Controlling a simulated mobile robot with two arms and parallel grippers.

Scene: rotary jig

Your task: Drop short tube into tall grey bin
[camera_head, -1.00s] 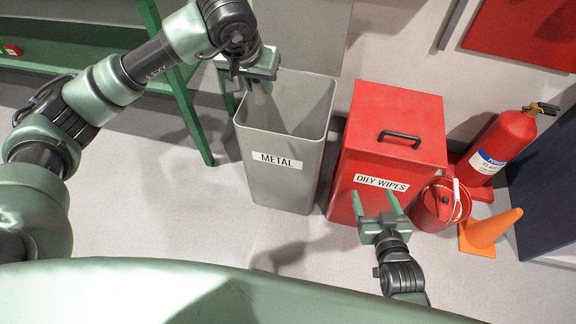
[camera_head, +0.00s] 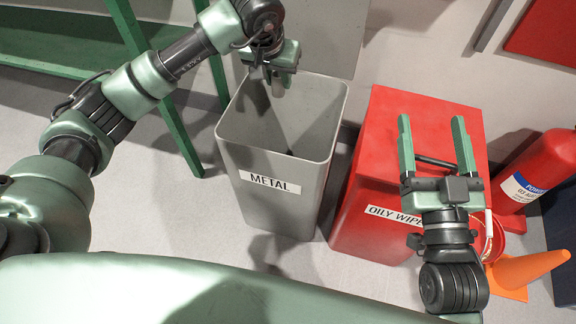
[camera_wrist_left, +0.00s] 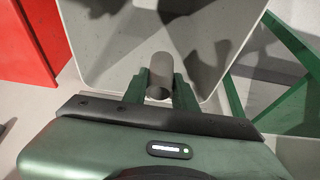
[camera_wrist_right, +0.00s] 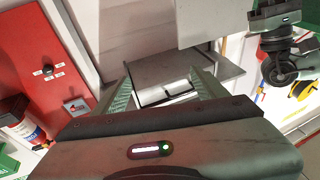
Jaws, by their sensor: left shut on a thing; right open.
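The tall grey bin (camera_head: 275,205), labelled METAL, stands upright with an open top in the head view. My left gripper (camera_head: 273,80) is over the bin's opening, near its back rim. In the left wrist view the left gripper's fingers (camera_wrist_left: 160,88) are shut on the short tube (camera_wrist_left: 160,68), a grey cylinder. The grey bin's pale inside (camera_wrist_left: 110,50) shows beyond it. The tube is mostly hidden in the head view. My right gripper (camera_head: 433,125) is open and empty, in front of the red bin in the head view; its fingers (camera_wrist_right: 160,88) are spread in the right wrist view.
A red OILY WIPES bin (camera_head: 385,105) with a black handle stands right of the grey bin. An orange cone (camera_head: 525,270) and a red extinguisher (camera_head: 545,165) are further right. A green frame (camera_head: 150,75) stands at left. Some floor in front is clear.

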